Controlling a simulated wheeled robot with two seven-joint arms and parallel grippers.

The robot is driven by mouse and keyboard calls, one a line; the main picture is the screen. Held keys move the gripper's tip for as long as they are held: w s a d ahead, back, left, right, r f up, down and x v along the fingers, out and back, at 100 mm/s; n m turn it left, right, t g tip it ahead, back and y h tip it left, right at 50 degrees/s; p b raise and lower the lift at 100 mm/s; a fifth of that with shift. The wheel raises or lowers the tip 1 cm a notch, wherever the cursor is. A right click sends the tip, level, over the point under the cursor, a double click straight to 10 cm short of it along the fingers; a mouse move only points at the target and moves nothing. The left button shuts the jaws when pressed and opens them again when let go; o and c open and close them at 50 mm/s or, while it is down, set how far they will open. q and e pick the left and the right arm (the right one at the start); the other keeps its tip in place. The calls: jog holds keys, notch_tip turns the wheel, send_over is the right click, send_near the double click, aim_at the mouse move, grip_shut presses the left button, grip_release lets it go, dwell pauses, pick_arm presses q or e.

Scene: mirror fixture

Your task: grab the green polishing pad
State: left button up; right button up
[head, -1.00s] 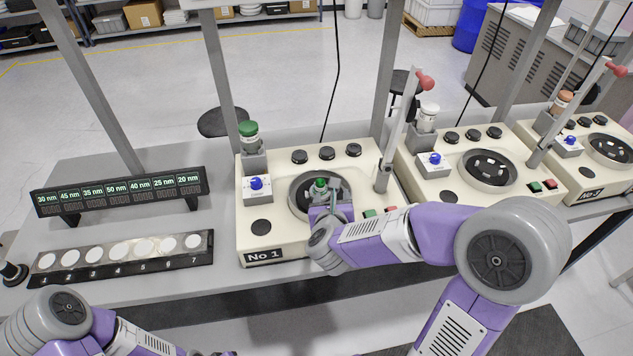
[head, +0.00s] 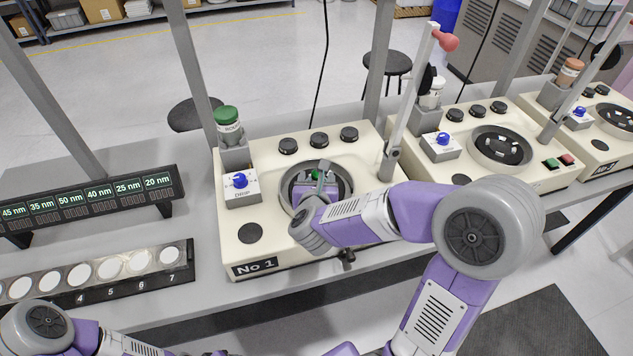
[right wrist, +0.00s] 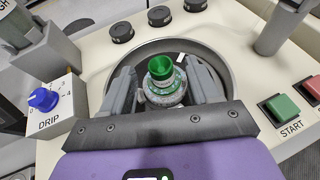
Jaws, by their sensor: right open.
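The green polishing pad (right wrist: 161,70) has a bright green knob on top and a grey, speckled body below. It is upright in the round bowl of the No 1 machine (head: 258,250). In the head view only a small bit of its green (head: 316,174) shows behind my gripper. My right gripper (right wrist: 164,84) is open, with one finger on each side of the pad. Whether the fingers touch it I cannot tell. In the head view the right gripper (head: 318,182) is down in the bowl. My left arm shows at the lower left, its gripper out of the picture.
A green-capped bottle (head: 228,122) and a blue DRIP knob (right wrist: 43,100) stand left of the bowl. A raised lever arm (head: 405,110) with a red knob stands to the right. START (right wrist: 281,107) and a red button are close by. A second machine (head: 500,172) is further right.

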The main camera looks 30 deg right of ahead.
aim_at(317, 174)
jog(key=x, duration=0.5)
jog(key=shift+w+d+f, duration=0.1)
jog(key=shift+f, duration=0.1)
jog(key=shift+c, duration=0.4)
grip_shut()
jog(key=shift+r, duration=0.15)
